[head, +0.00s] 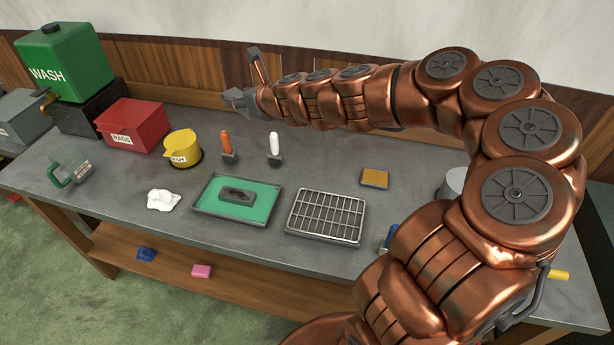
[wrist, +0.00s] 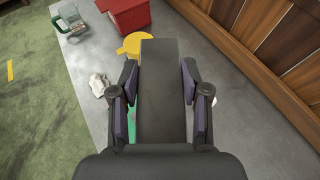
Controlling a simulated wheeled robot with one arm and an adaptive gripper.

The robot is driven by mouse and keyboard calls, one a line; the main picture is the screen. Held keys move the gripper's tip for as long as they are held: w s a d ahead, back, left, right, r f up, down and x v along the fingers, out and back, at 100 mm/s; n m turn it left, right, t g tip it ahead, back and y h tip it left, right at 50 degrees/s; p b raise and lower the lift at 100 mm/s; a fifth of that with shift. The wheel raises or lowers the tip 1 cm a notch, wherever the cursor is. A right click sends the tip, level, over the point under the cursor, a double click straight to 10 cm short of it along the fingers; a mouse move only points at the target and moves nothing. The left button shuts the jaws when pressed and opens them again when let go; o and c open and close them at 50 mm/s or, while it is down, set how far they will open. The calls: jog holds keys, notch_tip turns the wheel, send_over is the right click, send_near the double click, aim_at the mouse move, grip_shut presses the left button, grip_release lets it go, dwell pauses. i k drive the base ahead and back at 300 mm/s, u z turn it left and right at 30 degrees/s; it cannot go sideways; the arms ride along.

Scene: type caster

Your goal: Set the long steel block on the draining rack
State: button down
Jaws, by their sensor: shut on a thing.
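A long dark grey steel block (wrist: 162,90) is held lengthwise between the fingers of my gripper (wrist: 160,98) in the wrist view. The fingers press on its two long sides. In the head view my gripper (head: 240,99) is raised above the back of the bench, left of the rack, and the block is hard to tell apart from it. The draining rack (head: 326,214), a metal grid over a shallow tray, stands on the bench at the middle front. Its grid is bare.
A tray with green liquid (head: 206,207) holds a small grey block (head: 237,196), left of the rack. An orange-handled tool (head: 227,146), a white-handled tool (head: 275,146), a yellow jug (head: 182,146) and a red rags box (head: 134,125) stand behind.

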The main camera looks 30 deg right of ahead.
aim_at(327, 212)
jog(key=u, duration=1.85)
jog(key=i, duration=1.9)
jog(key=z, duration=3.65)
